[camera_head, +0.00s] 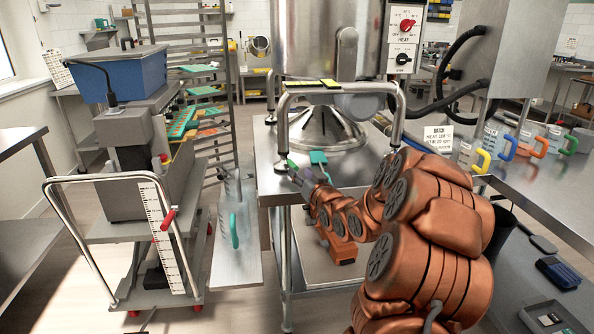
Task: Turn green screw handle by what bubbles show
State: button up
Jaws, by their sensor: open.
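A small green piece (290,163), which looks like the green screw handle, shows at the foot of the steel stand's left leg. My gripper (297,171) reaches in from the right, with its tip right beside this green piece. The gripper is open; whether its fingers are around the handle or touch it is too small to tell. Two small yellow-and-black pieces, one left (302,84) and one right (328,84), sit on the stand's top bar and may be the levels. Their bubbles cannot be read from here.
The steel stand (285,118) is on a metal table (268,160) with a cone-shaped base and a teal piece (318,158). A steel kettle (310,40) is above. A trolley (130,240) with a blue bin (120,75) is left. A counter (545,190) with colored-handled jugs is right.

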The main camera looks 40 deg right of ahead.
jog(key=v, duration=0.6)
jog(key=shift+s, duration=0.3)
jog(key=shift+c, duration=0.4)
